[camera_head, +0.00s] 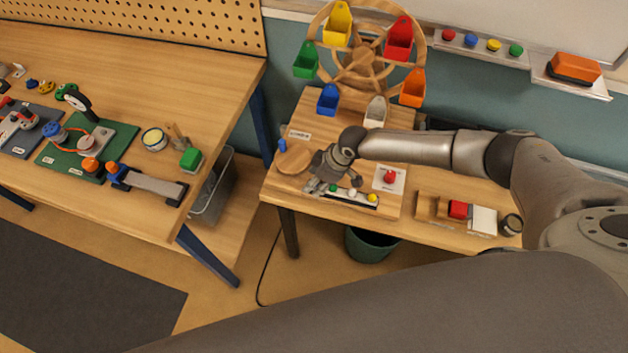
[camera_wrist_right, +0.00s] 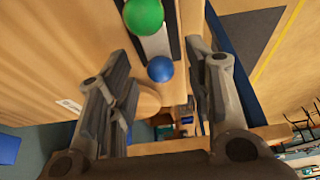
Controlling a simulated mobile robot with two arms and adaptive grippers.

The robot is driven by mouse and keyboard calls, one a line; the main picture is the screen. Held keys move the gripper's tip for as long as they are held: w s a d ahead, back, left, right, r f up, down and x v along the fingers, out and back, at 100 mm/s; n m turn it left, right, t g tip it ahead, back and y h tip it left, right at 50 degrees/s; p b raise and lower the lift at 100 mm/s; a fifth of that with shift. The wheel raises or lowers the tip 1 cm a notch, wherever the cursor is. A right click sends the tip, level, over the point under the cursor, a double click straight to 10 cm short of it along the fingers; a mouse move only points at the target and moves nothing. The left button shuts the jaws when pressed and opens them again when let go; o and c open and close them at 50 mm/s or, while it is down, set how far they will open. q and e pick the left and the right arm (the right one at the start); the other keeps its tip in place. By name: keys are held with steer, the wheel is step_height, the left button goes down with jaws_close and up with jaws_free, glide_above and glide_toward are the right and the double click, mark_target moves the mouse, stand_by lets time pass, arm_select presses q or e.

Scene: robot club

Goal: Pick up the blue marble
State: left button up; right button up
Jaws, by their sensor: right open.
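The blue marble (camera_wrist_right: 160,68) shows in the right wrist view, between the two fingers of my right gripper (camera_wrist_right: 158,58) and apart from both. The green marble (camera_wrist_right: 143,15) is just beyond it on the same pale strip. In the head view, my right gripper (camera_head: 316,186) is low over the left end of the marble tray (camera_head: 343,197) and hides the blue marble. The green marble (camera_head: 333,188), a white marble (camera_head: 352,191) and the yellow marble (camera_head: 372,197) are in a row to its right. My right gripper is open and empty. My left gripper is out of view.
A wooden wheel (camera_head: 366,66) with coloured buckets stands behind the tray. A round wooden disc (camera_head: 293,158) is left of the gripper. A red button (camera_head: 389,177) and a wooden holder with a red block (camera_head: 458,209) are to the right. A bin (camera_head: 370,245) stands below.

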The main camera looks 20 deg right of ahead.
steer(key=c, duration=0.9)
